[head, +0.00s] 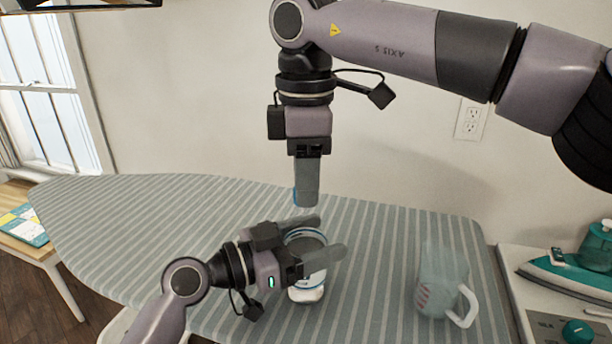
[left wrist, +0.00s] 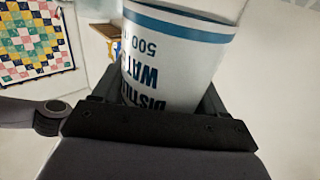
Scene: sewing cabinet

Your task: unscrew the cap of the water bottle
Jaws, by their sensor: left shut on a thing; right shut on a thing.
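The water bottle (head: 307,292) is in the middle of the striped ironing board, with a white and blue label. My left gripper (head: 322,238) is shut around its body from the left, one finger on each side. In the left wrist view the bottle (left wrist: 180,55) fills the space between the fingers, its label upside down.
A clear measuring jug (head: 440,285) stands to the right on the ironing board (head: 130,230). A teal iron (head: 570,275) rests on the white surface at far right. The board's left part is clear. A wall stands close behind.

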